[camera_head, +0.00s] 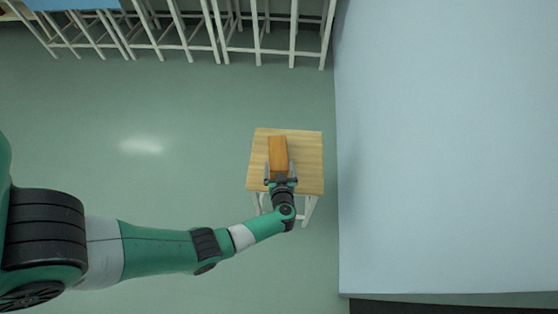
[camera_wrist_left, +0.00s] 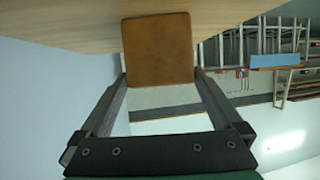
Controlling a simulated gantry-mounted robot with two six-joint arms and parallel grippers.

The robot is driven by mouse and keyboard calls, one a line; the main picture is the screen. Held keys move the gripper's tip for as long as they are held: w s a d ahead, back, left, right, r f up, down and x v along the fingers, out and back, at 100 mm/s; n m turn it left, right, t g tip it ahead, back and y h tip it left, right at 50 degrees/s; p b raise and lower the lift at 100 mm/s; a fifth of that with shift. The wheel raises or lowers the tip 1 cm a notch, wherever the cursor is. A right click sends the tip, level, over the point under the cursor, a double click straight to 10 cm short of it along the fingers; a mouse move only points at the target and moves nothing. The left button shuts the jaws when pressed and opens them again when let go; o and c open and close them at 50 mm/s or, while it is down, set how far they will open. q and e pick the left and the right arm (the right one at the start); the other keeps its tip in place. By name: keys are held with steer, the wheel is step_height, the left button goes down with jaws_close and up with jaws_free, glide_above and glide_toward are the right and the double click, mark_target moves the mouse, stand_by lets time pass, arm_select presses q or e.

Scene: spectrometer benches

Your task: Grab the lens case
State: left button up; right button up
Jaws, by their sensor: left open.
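The lens case, a brown-orange oblong box (camera_head: 277,152), lies on a small wooden stool (camera_head: 308,160). In the left wrist view its near end (camera_wrist_left: 157,48) shows as a brown square between the fingertips. My left gripper (camera_head: 281,181) is at the near end of the case, low over the stool's front part. It is open, with one finger (camera_wrist_left: 160,74) on each side of the near end. I cannot tell whether the fingers touch the case. My right gripper is not in view.
A large pale blue tabletop (camera_head: 440,150) fills the right side, just beyond the stool. Several white-legged stools or benches (camera_head: 230,30) stand along the back. The green floor (camera_head: 150,110) left of the stool is clear.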

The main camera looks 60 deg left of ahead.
mark_target(279, 160)
arm_select(q)
steer(key=shift+a, duration=0.1)
steer(key=b+x, duration=0.3)
steer(key=x, duration=0.1)
steer(key=shift+a+b, duration=0.25)
steer(key=shift+b, duration=0.15)
steer(key=shift+w+a, duration=0.15)
steer(key=shift+a, duration=0.25)
steer(key=shift+r, duration=0.2)
steer(key=shift+d, duration=0.1)
steer(key=shift+c, duration=0.6)
steer(key=c, duration=1.4)
steer(key=shift+o, duration=0.2)
steer(key=shift+r, duration=0.1)
